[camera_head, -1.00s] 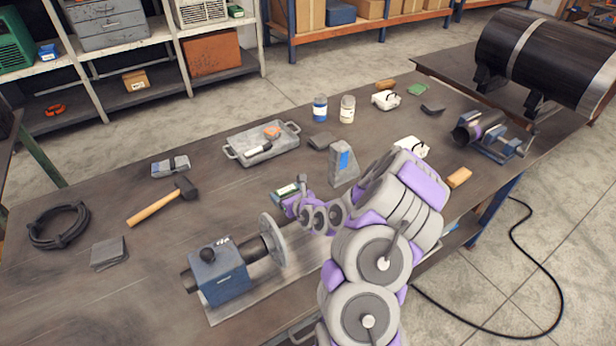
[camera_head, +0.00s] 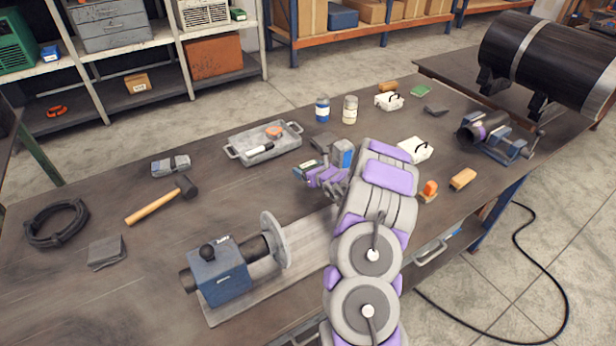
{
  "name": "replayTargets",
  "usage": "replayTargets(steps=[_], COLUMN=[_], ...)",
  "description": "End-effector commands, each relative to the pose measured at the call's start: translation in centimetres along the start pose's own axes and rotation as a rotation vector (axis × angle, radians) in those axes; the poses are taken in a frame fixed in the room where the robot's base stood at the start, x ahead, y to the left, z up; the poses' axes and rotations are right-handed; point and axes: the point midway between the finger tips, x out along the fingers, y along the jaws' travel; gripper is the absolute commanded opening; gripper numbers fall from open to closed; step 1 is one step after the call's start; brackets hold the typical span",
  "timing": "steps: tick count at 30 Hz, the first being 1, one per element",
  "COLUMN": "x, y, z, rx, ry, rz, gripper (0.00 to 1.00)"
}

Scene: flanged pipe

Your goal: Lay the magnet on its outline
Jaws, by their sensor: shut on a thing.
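My gripper (camera_head: 316,175), purple and grey, is over the middle of the bench, just left of the grey block with a blue patch. It is shut on a small dark and pale greenish piece (camera_head: 306,167), which I take to be the magnet; my gripper hides part of it. I cannot tell whether the piece touches the bench. I cannot make out an outline for it. The flanged pipe (camera_head: 273,240) sits in a blue holder (camera_head: 220,273) on a grey plate, nearer than my gripper.
The grey block (camera_head: 343,153) stands close to my gripper, partly hidden by my arm. A grey tray (camera_head: 234,152) lies behind to the left, with two cans (camera_head: 322,108) at the back. A hammer (camera_head: 160,202) lies at left. Bare bench shows between hammer and pipe.

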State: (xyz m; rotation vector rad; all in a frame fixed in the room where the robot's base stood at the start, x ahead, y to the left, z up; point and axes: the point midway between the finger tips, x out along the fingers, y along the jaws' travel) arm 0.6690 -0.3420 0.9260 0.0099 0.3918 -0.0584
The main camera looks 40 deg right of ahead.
Motion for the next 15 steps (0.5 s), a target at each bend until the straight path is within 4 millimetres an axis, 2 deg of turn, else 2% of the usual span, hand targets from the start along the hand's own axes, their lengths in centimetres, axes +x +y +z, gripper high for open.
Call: replayTargets(steps=[9, 15], x=[1.4, 1.4], y=[-0.2, 0.0], z=[-3.2, -3.1], rx=[-0.001, -0.003], ry=[0.002, -0.001], rz=[0.001, 0.0], gripper=[0.31, 0.32])
